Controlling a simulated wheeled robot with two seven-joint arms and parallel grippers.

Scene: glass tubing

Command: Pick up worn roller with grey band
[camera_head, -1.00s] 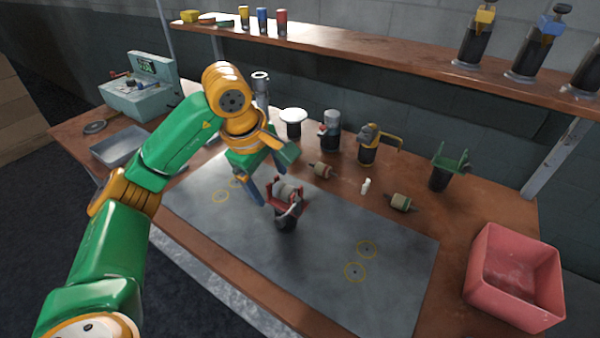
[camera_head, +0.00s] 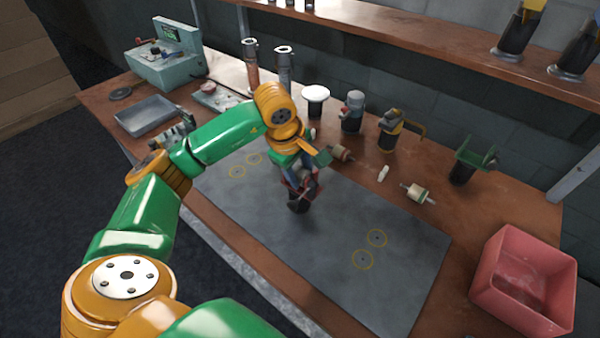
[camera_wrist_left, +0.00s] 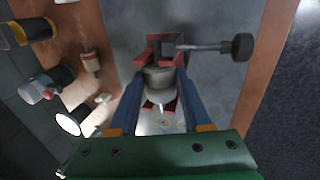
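The worn roller with a grey band (camera_wrist_left: 159,79) sits in a red cradle (camera_wrist_left: 166,48) on a dark post, with a black-knobbed lever across the cradle's far side. In the head view the red cradle (camera_head: 303,190) stands on the grey mat, and the arm mostly hides the roller there. My left gripper (camera_wrist_left: 160,76) reaches down over the cradle with one blue finger on each side of the roller. Its fingers are apart; I cannot tell whether they touch the roller. My right gripper is not in view.
Two other rollers, one reddish-ended (camera_head: 341,153) and one pale (camera_head: 417,193), lie on the bench behind the mat (camera_head: 340,250). Several dark-post fixtures line the back, including a green cradle (camera_head: 473,158). A red bin (camera_head: 520,280) stands at right.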

